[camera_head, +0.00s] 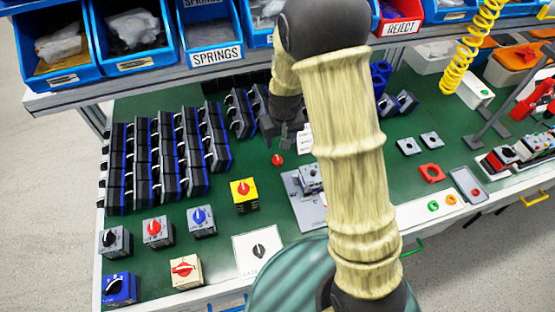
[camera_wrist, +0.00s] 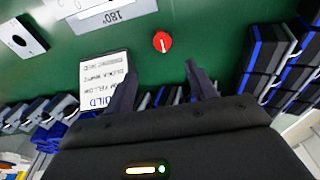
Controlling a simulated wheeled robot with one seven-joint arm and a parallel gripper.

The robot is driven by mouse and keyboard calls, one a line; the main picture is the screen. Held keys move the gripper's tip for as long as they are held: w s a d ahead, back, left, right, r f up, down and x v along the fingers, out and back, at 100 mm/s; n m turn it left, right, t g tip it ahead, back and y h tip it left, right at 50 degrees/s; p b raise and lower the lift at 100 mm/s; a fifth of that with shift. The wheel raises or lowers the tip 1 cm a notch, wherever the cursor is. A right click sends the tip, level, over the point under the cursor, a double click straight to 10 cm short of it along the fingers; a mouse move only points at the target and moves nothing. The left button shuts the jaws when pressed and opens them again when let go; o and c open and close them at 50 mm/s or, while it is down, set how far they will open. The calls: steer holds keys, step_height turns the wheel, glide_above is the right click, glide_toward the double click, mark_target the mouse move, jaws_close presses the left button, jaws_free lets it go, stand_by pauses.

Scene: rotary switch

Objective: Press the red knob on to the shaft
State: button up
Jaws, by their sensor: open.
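The small red knob (camera_head: 277,159) lies loose on the green mat (camera_head: 262,205), left of the grey fixture. In the wrist view the red knob (camera_wrist: 162,41) shows a white pointer line and sits beyond the fingertips, roughly between them. My gripper (camera_head: 285,140) is open and empty, just behind the knob in the head view; its two dark fingers (camera_wrist: 161,78) are spread apart in the wrist view. A grey switch body (camera_head: 310,178) sits on the grey fixture plate (camera_head: 313,214), partly hidden by my arm. I cannot make out the shaft clearly.
Rows of black switch boxes (camera_head: 150,165) stand left of my gripper. A yellow switch with a red knob (camera_head: 243,194) stands in front. A white printed card (camera_wrist: 103,82) lies close to the fingers.

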glide_above(278, 158)
steer(key=f, duration=0.4)
steer(key=shift+s+d+f, duration=0.1)
steer(key=shift+d, duration=0.15)
steer(key=shift+f, duration=0.1)
steer(key=f, duration=0.4)
steer(key=shift+s+a+p, duration=0.15)
steer(key=shift+a+p, duration=0.15)
steer(key=shift+p, duration=0.05)
steer(key=shift+f, duration=0.55)
steer(key=c, duration=1.1)
